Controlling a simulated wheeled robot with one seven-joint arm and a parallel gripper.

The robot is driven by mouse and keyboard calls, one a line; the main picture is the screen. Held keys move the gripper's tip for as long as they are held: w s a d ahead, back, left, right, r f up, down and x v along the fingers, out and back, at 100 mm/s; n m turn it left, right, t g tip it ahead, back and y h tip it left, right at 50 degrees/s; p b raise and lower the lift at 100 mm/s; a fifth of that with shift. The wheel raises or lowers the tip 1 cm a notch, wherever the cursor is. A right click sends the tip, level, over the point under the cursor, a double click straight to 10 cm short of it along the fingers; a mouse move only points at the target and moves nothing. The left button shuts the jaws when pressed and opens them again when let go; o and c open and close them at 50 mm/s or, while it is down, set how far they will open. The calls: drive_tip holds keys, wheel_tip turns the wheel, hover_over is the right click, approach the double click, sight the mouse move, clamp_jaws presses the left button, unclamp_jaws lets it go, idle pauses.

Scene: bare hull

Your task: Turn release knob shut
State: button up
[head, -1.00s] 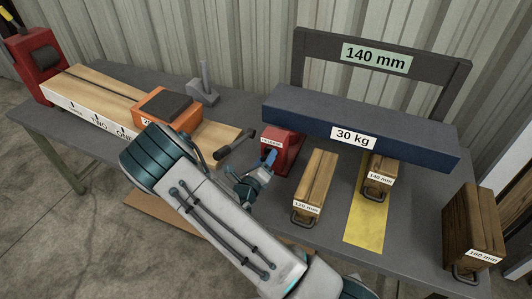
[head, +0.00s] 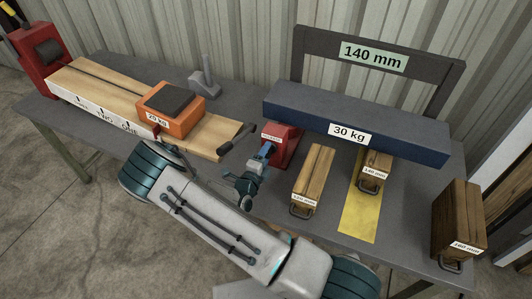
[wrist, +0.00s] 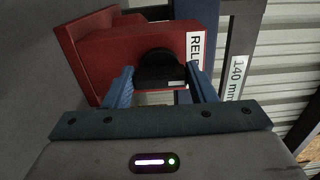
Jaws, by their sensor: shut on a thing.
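The release knob is a dark round knob (wrist: 160,66) on the front of a red box (head: 287,147) with a white label, partly readable as "RELEASE". The red box also fills the upper middle of the wrist view (wrist: 103,50). My gripper (wrist: 160,82) has its two blue fingers on either side of the knob and is shut on it. In the head view, my gripper (head: 266,151) is at the front left of the red box, and its fingers hide the knob there.
A long blue beam (head: 400,138) marked 30 kg lies behind and right of the box. Wooden blocks (head: 313,175) stand to the right. A dark handle (head: 237,137) and an orange 20 kg weight (head: 180,120) on planks are left.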

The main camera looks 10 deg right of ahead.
idle(0.5)
drive_tip(key=o, duration=1)
drive_tip(key=b+v, duration=0.2)
drive_tip(key=v, duration=1.2)
drive_tip(key=shift+b, duration=0.3)
drive_tip(key=shift+d+r, duration=0.1)
